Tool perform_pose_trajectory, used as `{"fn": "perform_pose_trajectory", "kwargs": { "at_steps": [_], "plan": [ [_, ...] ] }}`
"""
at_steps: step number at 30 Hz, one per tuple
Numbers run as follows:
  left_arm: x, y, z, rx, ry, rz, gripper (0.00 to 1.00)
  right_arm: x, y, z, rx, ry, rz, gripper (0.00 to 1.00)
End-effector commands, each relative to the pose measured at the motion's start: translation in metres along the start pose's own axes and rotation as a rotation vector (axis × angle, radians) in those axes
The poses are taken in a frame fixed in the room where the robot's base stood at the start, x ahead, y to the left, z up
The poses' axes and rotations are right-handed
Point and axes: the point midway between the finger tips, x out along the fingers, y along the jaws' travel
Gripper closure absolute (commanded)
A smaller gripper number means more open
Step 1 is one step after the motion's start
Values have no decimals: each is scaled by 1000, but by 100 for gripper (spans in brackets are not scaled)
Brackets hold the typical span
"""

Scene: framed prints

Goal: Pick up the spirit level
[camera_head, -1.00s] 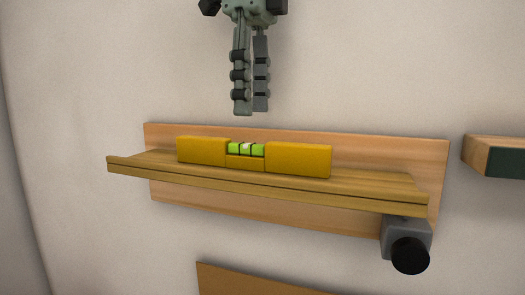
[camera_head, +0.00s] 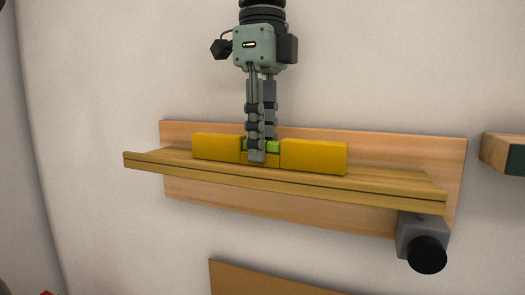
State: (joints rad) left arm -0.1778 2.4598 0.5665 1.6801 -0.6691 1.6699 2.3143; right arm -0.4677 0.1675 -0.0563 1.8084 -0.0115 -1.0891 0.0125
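The spirit level (camera_head: 315,156) is a yellow bar with a green vial in its middle notch. It lies lengthwise on the wooden ledge (camera_head: 400,190) fixed to the wall. My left gripper (camera_head: 262,150) points down from above at the level's middle. One finger is in front of the notch and covers part of the vial; the other is farther back, its tip partly hidden by the level. I cannot tell whether the fingers press on it. The level rests on the ledge. My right gripper is not in view.
A wooden backboard (camera_head: 400,150) stands behind the ledge. A grey block with a black knob (camera_head: 425,250) sits under its right end. Another wooden piece with a dark end (camera_head: 505,150) is at the right edge. A brown panel (camera_head: 265,280) is below.

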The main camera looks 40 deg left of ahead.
Motion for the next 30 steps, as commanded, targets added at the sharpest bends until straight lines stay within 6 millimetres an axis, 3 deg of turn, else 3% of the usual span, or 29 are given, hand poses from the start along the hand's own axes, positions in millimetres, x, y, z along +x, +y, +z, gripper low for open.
{"fn": "perform_pose_trajectory", "kwargs": {
  "at_steps": [1,5,19,23,27,30],
  "plan": [
    [0,0,0,0,0,0,84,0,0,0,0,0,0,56],
    [0,0,0,0,0,0,100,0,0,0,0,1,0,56],
    [-6,0,0,-2,-1,-2,100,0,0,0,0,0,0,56],
    [-19,-1,0,-2,-1,-4,100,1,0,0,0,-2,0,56],
    [-46,-1,-1,-2,-2,-8,100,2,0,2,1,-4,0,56],
    [-56,20,13,0,1,-8,100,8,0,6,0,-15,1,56]
  ]
}}
